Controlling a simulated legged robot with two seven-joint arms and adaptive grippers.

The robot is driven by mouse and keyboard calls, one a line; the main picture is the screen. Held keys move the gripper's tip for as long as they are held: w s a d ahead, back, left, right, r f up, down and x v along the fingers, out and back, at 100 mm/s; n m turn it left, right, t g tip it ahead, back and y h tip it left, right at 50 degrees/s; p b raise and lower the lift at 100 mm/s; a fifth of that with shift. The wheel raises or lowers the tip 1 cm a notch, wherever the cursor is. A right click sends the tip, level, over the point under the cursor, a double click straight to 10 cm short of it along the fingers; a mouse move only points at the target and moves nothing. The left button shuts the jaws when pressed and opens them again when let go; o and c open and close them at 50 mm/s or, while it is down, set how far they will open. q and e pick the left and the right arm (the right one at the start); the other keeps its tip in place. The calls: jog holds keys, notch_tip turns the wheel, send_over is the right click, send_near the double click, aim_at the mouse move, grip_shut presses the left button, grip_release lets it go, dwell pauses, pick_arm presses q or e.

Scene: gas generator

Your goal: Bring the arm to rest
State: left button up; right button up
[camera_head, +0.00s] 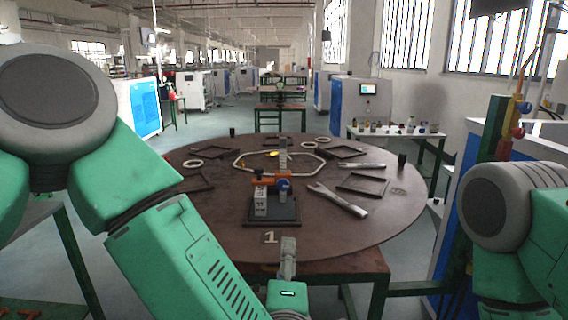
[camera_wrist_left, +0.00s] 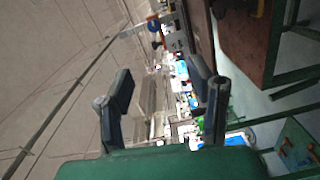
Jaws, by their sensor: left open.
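My left arm comes in from the left and reaches low across the front of the round brown table (camera_head: 340,225). My left gripper (camera_head: 288,256) shows in front of the table's near edge, pointing away from me. In the left wrist view the left gripper (camera_wrist_left: 163,82) has its two dark fingers spread wide, with nothing between them. A small apparatus with a grey block (camera_head: 260,200) and an orange part (camera_head: 272,179) stands on a dark base (camera_head: 285,212), beyond the gripper and apart from it. Only the upper part of my right arm shows at the right; its gripper is out of view.
A wrench (camera_head: 337,199) lies right of the apparatus. Dark frames, rings and a hexagonal loop (camera_head: 308,155) lie around the table, and a dark cup (camera_head: 402,162) stands at its right. A side table (camera_head: 395,134) with small items stands behind right.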

pick_arm(q)
jog(key=s+a+f+m+g+h, duration=0.1)
jog(key=s+a+f+m+g, duration=0.25)
jog(key=f, duration=0.45)
jog(key=s+a+f+m+g, duration=0.2)
jog(key=a+f+m, duration=0.25)
jog(key=f, duration=0.35)
jog(key=s+a+f+m+g+h, duration=0.1)
jog(key=s+a+f+m+g, duration=0.15)
jog(key=a+f, duration=0.45)
jog(key=s+a+f+m+g+y, duration=0.1)
jog(key=s+a+f+m+g, duration=0.2)
jog(key=s, duration=0.6)
jog(key=s+a+f+m+g+y, duration=0.1)
jog(key=s+a+f+m+g, duration=0.2)
jog(key=s+a+f+g, duration=0.3)
jog(key=s+a+f, duration=0.1)
jog(key=s+a, duration=0.2)
jog(key=a, duration=0.1)
jog(key=shift+s+a+m, duration=0.2)
jog(key=shift+a+m, duration=0.1)
jog(key=shift+m, duration=0.05)
